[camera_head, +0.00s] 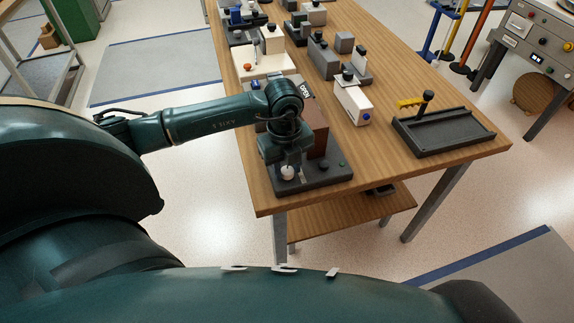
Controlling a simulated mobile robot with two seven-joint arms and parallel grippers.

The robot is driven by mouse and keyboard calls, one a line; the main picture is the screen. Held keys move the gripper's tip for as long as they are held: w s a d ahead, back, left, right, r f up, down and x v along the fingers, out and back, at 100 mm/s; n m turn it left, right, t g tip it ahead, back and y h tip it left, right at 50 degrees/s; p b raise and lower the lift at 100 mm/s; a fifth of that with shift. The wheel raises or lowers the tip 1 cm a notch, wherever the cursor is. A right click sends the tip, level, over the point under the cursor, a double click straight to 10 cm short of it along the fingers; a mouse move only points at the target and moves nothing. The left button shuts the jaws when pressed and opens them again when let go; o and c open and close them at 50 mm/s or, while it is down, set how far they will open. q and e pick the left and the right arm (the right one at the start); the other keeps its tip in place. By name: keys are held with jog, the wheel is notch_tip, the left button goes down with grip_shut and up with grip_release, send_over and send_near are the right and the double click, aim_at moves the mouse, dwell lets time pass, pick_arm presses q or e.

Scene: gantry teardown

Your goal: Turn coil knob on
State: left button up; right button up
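My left arm reaches in from the left over the near-left corner of the wooden table. My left gripper (290,168) points down over a dark grey base plate (317,181) with a brown block on it. A small white round knob (288,173) shows right at my fingertips; I cannot tell whether they touch it or whether the fingers are open. A dark knob (323,164) and a small green button (341,164) are on the same plate, to the right. No label shows which one is the coil knob. My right gripper is not in view.
The brown block (319,135) stands just right of my gripper, with an "OPEN" sign behind it. A cream box with a blue knob (352,104) and a black tray with a yellow-handled tool (443,133) are farther right. Several devices crowd the far table (395,92).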

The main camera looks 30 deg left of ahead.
aim_at(285, 171)
pick_arm(q)
jog(key=o, duration=0.3)
notch_tip(285, 171, up, 13)
jog(key=shift+s, duration=0.25)
jog(key=shift+a, duration=0.1)
dwell(0.6)
